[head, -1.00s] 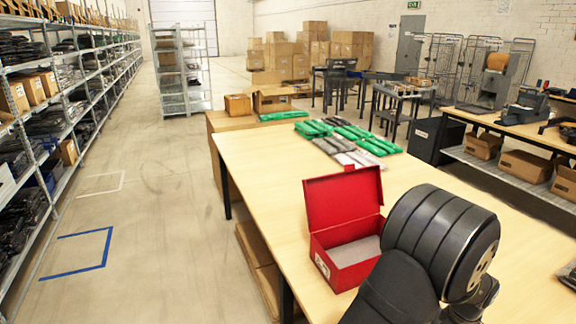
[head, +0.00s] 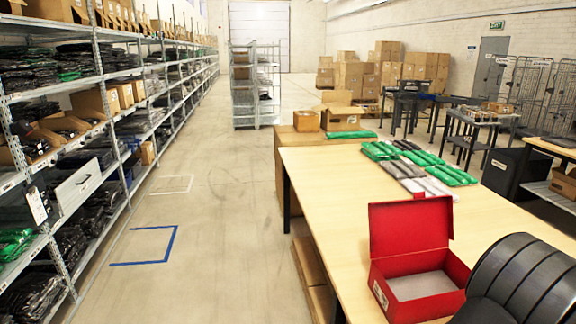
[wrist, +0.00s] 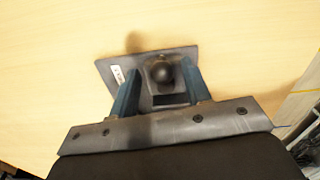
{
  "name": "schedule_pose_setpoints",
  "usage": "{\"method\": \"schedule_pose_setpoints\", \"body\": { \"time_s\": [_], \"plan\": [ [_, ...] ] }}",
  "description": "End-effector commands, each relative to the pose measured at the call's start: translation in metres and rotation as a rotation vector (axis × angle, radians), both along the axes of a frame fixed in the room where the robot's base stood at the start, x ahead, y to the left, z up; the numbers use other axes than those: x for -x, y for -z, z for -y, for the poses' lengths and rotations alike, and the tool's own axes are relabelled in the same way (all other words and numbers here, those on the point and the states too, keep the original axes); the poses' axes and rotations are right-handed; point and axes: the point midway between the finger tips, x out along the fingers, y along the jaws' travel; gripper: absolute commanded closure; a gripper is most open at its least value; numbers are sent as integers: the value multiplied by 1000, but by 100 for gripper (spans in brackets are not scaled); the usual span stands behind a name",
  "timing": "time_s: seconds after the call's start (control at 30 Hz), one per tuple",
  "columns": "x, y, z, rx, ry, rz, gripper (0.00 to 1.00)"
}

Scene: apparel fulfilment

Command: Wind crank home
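In the wrist view, a dark flat plate (wrist: 105,68) with a small white label lies on the wooden tabletop. A round dark knob (wrist: 161,72) stands up from it; I take this to be the crank's handle, though its arm cannot be made out. My gripper (wrist: 160,70) is above the plate with its two blue-grey fingers apart, one on each side of the knob. A gap seems to show between the knob and each finger. The head view shows only part of my dark arm at the lower right; the crank and gripper are out of it.
An open red box (head: 410,262) stands on the long wooden table (head: 325,185). Green and grey packed garments (head: 415,165) lie at its far end. Shelving (head: 95,115) lines the left side. The aisle floor with blue tape (head: 172,245) is clear.

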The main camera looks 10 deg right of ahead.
Motion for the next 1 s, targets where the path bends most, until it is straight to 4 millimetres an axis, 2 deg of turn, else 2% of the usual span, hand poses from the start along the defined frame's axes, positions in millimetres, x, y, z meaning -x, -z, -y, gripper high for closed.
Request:
{"method": "schedule_pose_setpoints", "body": {
  "time_s": [0.43,1.0],
  "plan": [
    [1,-3,-1,-3,1,-1,56],
    [1,-65,-1,-5,1,-2,56]
  ]
}}
